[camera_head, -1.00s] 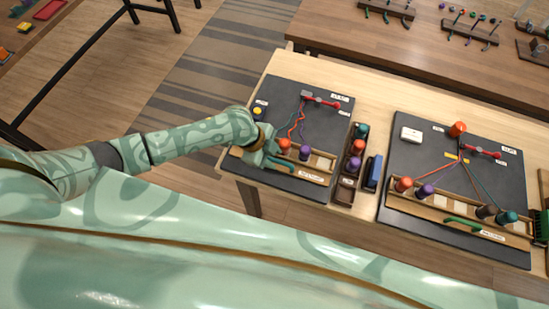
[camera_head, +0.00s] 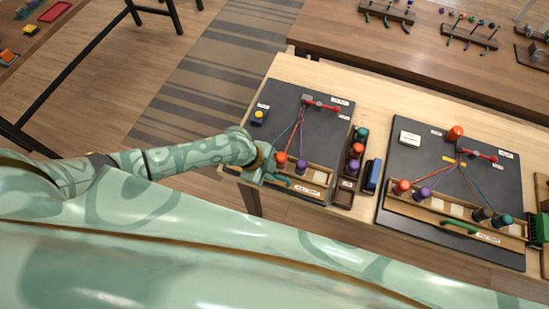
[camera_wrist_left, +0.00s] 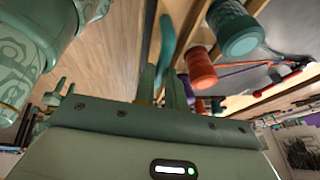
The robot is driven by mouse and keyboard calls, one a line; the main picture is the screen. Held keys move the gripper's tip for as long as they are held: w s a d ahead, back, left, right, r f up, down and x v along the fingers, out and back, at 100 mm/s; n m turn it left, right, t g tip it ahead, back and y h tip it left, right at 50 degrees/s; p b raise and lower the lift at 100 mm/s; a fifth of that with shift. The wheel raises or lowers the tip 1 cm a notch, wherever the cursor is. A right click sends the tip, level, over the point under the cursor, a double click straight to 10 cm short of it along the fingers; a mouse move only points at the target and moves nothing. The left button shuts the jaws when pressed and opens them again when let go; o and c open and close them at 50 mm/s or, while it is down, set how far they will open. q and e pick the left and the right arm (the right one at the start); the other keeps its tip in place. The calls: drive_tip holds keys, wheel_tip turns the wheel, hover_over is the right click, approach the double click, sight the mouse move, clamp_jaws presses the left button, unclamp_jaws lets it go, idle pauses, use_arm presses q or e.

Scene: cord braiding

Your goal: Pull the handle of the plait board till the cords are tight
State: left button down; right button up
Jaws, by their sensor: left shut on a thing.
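The left plait board (camera_head: 284,97) is dark. A red clamp (camera_head: 320,104) sits at its far side, and cords (camera_head: 298,128) run from it in nearly straight lines towards the bobbins. An orange bobbin (camera_head: 281,160) and a purple bobbin (camera_head: 301,167) stand in the wooden rack at the near edge. My left gripper (camera_head: 264,174) is at the rack's left end, shut on the blue-green handle (camera_head: 300,187). The handle also shows in the left wrist view (camera_wrist_left: 165,45), between the fingers. A teal bobbin (camera_wrist_left: 236,28) there is hidden by my arm in the head view. My right gripper is out of view.
A narrow bobbin tray (camera_head: 343,198) and a blue block (camera_head: 374,175) stand right of this board. A second board (camera_head: 410,165) with its own green handle (camera_head: 459,227) lies further right. A yellow-topped button (camera_head: 259,114) sits at the left board's left side.

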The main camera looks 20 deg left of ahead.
use_arm(q)
drive_tip(key=shift+s+r, duration=0.1)
drive_tip(key=shift+s, duration=0.35)
drive_tip(key=c, duration=1.5)
unclamp_jaws()
drive_tip(key=shift+s, duration=0.1)
drive_tip(key=shift+o, duration=0.2)
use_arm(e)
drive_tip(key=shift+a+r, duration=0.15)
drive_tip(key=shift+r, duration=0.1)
